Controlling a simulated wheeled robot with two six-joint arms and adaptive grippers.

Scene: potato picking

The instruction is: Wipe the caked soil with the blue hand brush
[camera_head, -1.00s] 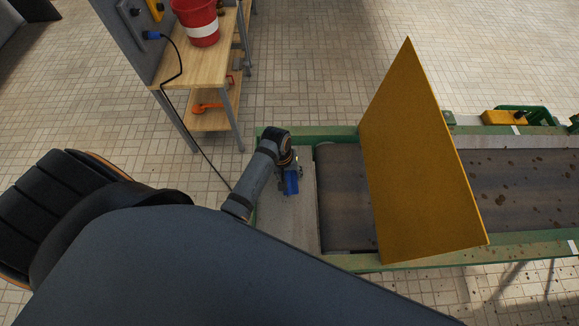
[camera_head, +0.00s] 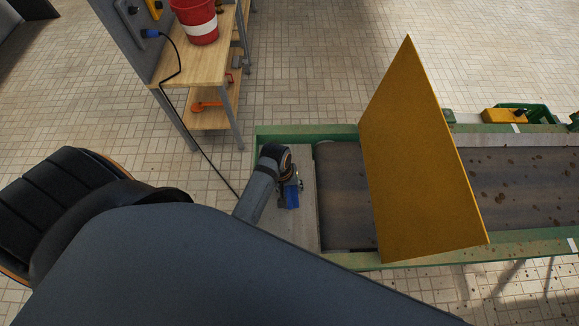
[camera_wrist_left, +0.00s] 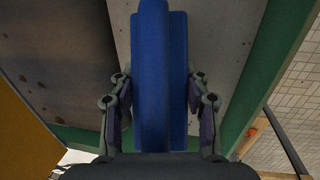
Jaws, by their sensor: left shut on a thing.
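The blue hand brush (camera_head: 292,197) is in my left gripper (camera_head: 290,186), over the grey plate (camera_head: 304,226) at the left end of the conveyor. In the left wrist view the brush (camera_wrist_left: 160,75) fills the middle, and the fingers of the left gripper (camera_wrist_left: 160,100) are shut on it from both sides. I cannot tell whether the brush touches the plate. Small dark soil specks (camera_wrist_left: 40,84) show at the left of the wrist view. Brown soil clumps (camera_head: 504,174) lie on the belt beyond the yellow panel. My right gripper is not in view.
A tilted yellow panel (camera_head: 420,165) stands across the conveyor belt (camera_head: 345,195). Green rails (camera_head: 335,131) edge the conveyor. A wooden bench (camera_head: 195,65) with a red bucket (camera_head: 196,22) stands at the back left, with a cable (camera_head: 192,135) hanging down. A black chair (camera_head: 50,205) is at left.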

